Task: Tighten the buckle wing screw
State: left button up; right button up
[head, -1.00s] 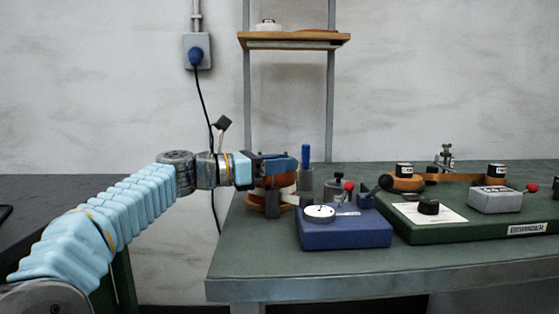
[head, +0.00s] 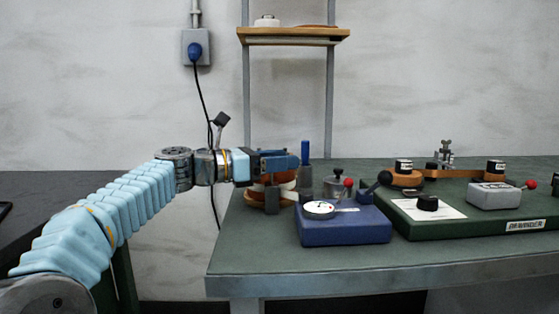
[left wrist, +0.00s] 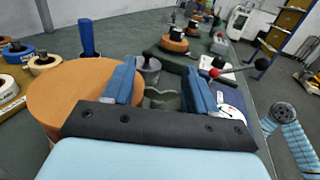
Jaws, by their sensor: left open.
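My left gripper (head: 285,162) is over the left end of the green bench, level, beside the rolls. In the left wrist view its two blue fingers (left wrist: 164,85) stand apart with a clear gap. A wavy grey-green piece (left wrist: 160,97) shows between them; I cannot tell what it is or its depth. A small upright metal fitting with a winged-looking top (head: 445,152) stands at the back of the green rewinder board, far right of my gripper. It may be the buckle wing screw, but it is too small to be sure. My right gripper is not in view.
The blue box with a dial (head: 345,228) stands just right of my gripper. Orange and white rolls (head: 268,195) are stacked below it, with a blue-handled tool (head: 305,152) behind. The green rewinder board (head: 470,228) fills the right. The bench front (head: 290,262) is clear.

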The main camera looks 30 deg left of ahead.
pick_arm(q)
jog(key=v, duration=1.3)
jog(key=shift+s+a, duration=0.2)
jog(key=shift+s, duration=0.05)
